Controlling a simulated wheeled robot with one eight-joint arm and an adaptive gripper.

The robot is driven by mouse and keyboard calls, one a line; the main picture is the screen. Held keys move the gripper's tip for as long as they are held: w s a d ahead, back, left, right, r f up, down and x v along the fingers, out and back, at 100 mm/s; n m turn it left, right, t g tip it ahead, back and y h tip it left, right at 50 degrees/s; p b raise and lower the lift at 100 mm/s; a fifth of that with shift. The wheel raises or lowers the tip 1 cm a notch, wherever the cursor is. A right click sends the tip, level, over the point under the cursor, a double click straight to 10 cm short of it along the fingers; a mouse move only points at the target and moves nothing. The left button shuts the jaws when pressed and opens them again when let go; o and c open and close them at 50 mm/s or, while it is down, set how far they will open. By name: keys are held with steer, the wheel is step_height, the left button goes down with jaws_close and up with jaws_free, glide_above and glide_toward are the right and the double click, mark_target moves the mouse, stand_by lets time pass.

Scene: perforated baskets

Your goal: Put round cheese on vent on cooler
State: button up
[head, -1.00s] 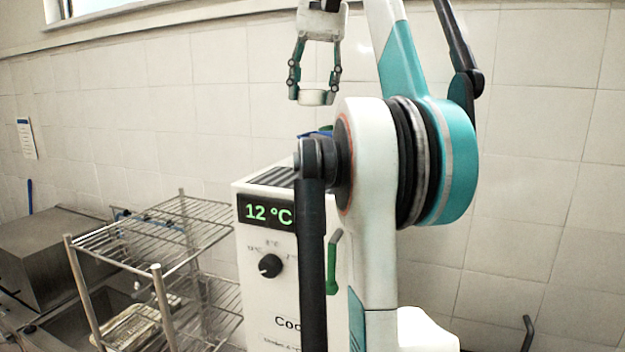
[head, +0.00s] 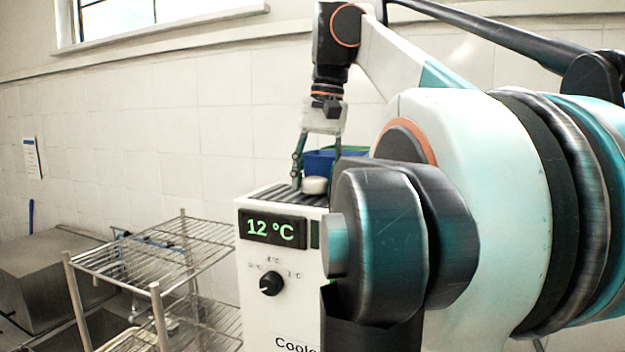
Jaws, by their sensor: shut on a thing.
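The cooler (head: 255,270) is a white box with a green "12 °C" display and a black knob, in the middle of the head view. Its dark slatted vent (head: 272,196) is on the top. My gripper (head: 314,186) points down over the cooler top, shut on the round cheese (head: 315,185), a small whitish disc. The cheese is at the level of the vent, by its right part; I cannot tell whether it touches the slats. My arm hides the right side of the cooler and part of its top.
A blue perforated basket (head: 320,160) stands behind the gripper, close to it. A wire rack (head: 150,248) stands left of the cooler, with a steel box (head: 45,268) farther left. The tiled wall is behind. The vent's left part is clear.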

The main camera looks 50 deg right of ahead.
mark_target(324, 178)
steer(key=shift+f, duration=0.3)
steer(key=o, duration=1.1)
steer(key=r, duration=0.4)
steer(key=s+r+p, duration=0.1)
steer(key=r, duration=0.3)
steer(key=d+r, duration=0.1)
steer(key=r, duration=0.3)
steer(key=shift+s+r, duration=0.15)
steer(key=shift+s, duration=0.05)
